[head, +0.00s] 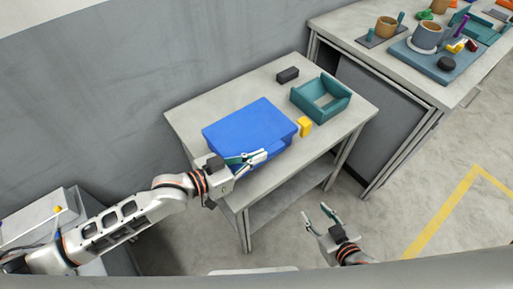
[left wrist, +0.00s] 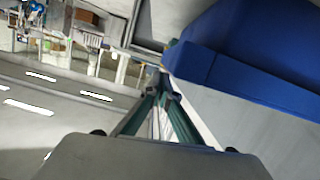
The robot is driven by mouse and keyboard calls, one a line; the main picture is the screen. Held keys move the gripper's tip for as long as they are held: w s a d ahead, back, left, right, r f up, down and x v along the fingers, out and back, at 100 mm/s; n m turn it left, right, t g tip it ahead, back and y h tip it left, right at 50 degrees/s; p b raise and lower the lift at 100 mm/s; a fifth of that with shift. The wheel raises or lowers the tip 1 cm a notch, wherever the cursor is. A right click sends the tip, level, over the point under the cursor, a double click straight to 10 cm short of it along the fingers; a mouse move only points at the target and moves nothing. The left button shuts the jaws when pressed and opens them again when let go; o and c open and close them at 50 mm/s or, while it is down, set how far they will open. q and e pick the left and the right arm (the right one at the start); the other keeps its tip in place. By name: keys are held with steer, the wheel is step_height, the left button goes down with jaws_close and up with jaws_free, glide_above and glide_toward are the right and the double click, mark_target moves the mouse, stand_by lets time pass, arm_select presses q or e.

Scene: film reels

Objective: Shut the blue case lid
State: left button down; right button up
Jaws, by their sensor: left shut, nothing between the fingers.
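The blue case (head: 250,126) sits on the grey table in the head view. Its lid looks down over the body, but I cannot tell whether it is fully flush. In the left wrist view the blue case (left wrist: 262,45) fills the upper right, with a seam line along its side. My left gripper (head: 256,157) is shut and empty at the front side of the case; I cannot tell whether it touches. Its fingertips also show in the left wrist view (left wrist: 164,92). My right gripper (head: 318,214) is open and empty, in front of the table, away from the case.
A yellow block (head: 304,126) stands close to the right of the case. A teal open tray (head: 344,106) and a dark block (head: 288,75) lie further back on the table (head: 190,112). A second table (head: 372,57) with cups and several small items stands at the right.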

arm_select(q)
steer(key=shift+f, duration=0.55)
arm_select(e)
steer(key=shift+r, duration=0.1)
arm_select(q)
steer(key=shift+s+f, duration=0.15)
steer(key=shift+f, duration=0.05)
step_height(320, 180, up, 4)
steer(key=p, duration=0.4)
steer(key=shift+r+p, duration=0.55)
steer(key=shift+p, duration=0.05)
steer(key=v, duration=0.2)
steer(key=b+v, duration=0.1)
steer(key=shift+s+a+f, duration=0.15)
steer(key=shift+a+f, duration=0.1)
steer(key=shift+f, duration=0.05)
steer(key=v, duration=0.6)
steer(key=shift+r, duration=0.15)
arm_select(e)
steer(key=shift+s+d+r+h, duration=0.4)
steer(key=shift+s+d+r, duration=0.35)
steer(key=shift+r, duration=0.1)
